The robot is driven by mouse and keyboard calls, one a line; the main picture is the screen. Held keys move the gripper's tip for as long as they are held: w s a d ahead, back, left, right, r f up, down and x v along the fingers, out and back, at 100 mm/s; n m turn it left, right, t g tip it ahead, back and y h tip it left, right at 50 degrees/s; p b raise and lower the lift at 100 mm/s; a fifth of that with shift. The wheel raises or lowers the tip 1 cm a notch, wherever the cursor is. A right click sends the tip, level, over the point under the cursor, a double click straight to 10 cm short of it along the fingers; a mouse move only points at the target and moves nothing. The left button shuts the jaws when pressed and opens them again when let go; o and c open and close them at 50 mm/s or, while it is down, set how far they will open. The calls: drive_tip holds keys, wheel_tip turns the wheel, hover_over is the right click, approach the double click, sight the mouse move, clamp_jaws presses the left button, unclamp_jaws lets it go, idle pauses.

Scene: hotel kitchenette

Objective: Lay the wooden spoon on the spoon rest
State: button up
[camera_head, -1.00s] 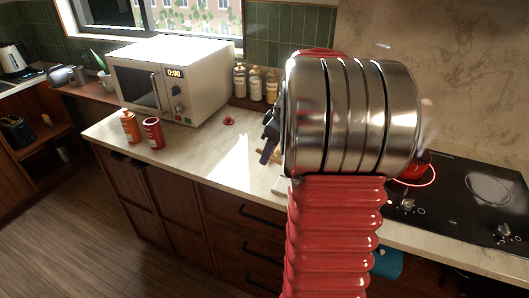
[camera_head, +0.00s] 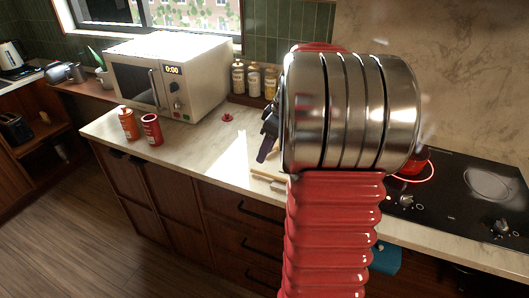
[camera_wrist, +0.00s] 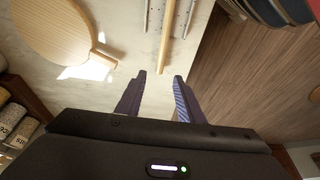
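In the wrist view, a pale wooden handle (camera_wrist: 167,40), which looks like the wooden spoon's, runs down from the top edge over the counter. Its near end stops just before my gripper (camera_wrist: 159,75). The fingers are apart with nothing between them. The spoon's head is out of view. In the head view, my gripper's dark fingers (camera_head: 266,147) show left of my metal wrist, above the counter's front edge. A pale wooden piece (camera_head: 265,177) lies below them, partly hidden by my arm. I cannot make out the spoon rest in either view.
A round wooden board (camera_wrist: 58,28) lies to the left.

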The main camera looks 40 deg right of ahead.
drive_tip(key=v, duration=1.3)
drive_tip(key=shift+r, duration=0.15)
drive_tip(key=s+a+f+m+h, duration=0.2)
drive_tip(key=s+a+f+m, duration=0.1)
drive_tip(key=a+f+m, duration=0.4)
drive_tip(key=s+a+n+t, duration=0.1)
drive_tip(key=s+a, duration=0.3)
drive_tip(key=a, duration=0.9)
drive_tip(key=s+a+f+n+t, duration=0.1)
drive_tip(key=s+a, duration=0.3)
drive_tip(key=a, duration=1)
drive_tip(key=shift+s+y, duration=0.15)
drive_tip(key=shift+y, duration=0.15)
